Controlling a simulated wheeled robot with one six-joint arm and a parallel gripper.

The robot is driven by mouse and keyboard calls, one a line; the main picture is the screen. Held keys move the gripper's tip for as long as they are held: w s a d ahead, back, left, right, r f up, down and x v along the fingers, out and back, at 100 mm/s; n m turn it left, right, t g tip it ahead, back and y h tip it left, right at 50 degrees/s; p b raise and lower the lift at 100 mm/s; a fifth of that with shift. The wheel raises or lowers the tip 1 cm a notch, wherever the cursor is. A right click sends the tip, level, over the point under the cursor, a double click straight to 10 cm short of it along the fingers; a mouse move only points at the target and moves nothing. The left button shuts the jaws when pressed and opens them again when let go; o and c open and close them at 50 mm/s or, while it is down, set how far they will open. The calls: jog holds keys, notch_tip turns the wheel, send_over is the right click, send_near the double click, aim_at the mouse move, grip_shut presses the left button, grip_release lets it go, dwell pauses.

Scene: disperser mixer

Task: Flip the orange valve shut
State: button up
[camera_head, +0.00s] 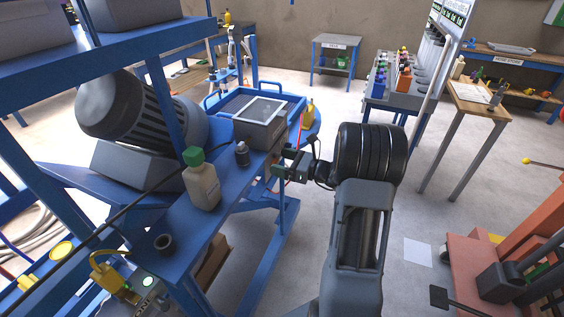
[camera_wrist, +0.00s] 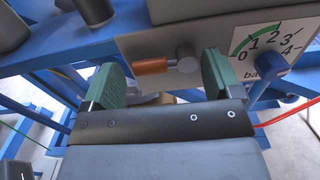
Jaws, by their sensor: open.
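My gripper (camera_wrist: 165,64) is open, with one green-padded finger on each side of the handle and fitting. I see a gap on both sides, and nothing is held. How far the handle is in depth from the fingertips is hard to tell. In the head view my gripper (camera_head: 284,167) is beside the blue bench, below the grey box (camera_head: 260,126). I cannot make out the valve there.
A pressure gauge (camera_wrist: 268,46) is right of the valve, close to the right finger. On the blue bench (camera_head: 178,230) stand a green-capped bottle (camera_head: 202,182) and a small dark bottle (camera_head: 242,156). Open floor (camera_head: 310,245) lies between bench and arm.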

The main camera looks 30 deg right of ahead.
jog(key=b+v, duration=0.1)
jog(key=v, duration=1.2)
jog(key=shift+s+d, duration=0.2)
jog(key=shift+s, duration=0.05)
